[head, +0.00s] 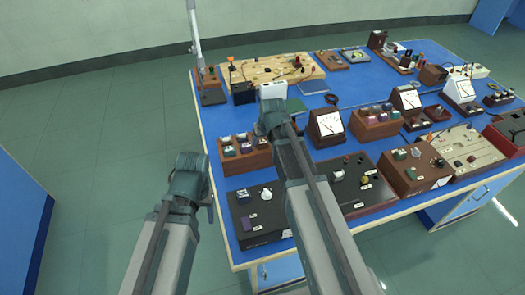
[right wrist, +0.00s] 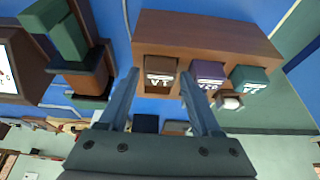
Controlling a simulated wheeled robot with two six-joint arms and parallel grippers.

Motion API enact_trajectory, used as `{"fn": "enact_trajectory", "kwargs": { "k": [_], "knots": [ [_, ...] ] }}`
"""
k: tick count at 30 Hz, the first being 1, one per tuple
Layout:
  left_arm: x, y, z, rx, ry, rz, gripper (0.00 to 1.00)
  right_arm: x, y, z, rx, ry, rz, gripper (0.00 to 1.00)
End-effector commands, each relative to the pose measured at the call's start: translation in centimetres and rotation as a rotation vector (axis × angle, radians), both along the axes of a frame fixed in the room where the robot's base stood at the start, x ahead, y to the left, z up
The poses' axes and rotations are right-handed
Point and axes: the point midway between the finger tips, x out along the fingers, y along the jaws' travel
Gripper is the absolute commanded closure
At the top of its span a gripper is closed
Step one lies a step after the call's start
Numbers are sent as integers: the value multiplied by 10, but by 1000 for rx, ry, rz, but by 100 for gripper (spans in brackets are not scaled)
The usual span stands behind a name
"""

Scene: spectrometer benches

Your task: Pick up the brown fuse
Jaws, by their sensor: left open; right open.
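In the right wrist view the brown fuse (right wrist: 161,72), with a white label, sits in a wooden fuse block (right wrist: 205,30). A purple fuse (right wrist: 208,71) and a teal fuse (right wrist: 249,79) stand beside it in the same block. My right gripper (right wrist: 160,95) is open, one finger on each side of the brown fuse in the picture; I cannot tell whether they touch it. In the head view my right gripper (head: 274,113) is above the table by the block (head: 245,162), its fingertips hidden. My left gripper (head: 190,172) is off the table's left edge, its fingertips not clear.
A black box with a white knob (head: 262,212) lies in front of the block. A meter (head: 327,126) and another fuse block (head: 377,124) stand to the right. A stand with a pole (head: 196,45) rises at the back left. Floor (head: 90,130) is free left of the table.

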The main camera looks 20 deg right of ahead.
Motion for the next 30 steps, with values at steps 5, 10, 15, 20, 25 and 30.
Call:
{"fn": "enact_trajectory", "kwargs": {
  "k": [5,10,15,20,25,30],
  "knots": [
    [0,0,-5,0,0,0,39,2,0,-5,0,0,0,35],
    [0,0,-4,0,0,0,39,2,0,-4,0,0,0,46],
    [0,0,-4,0,0,0,39,2,0,-4,0,0,0,76],
    [0,0,-4,0,0,0,39,2,0,-4,0,0,0,100],
    [0,0,-4,0,0,0,39,2,0,-4,0,0,0,100],
    [0,0,0,0,0,0,39,2,0,0,0,0,0,100]
  ]
}}
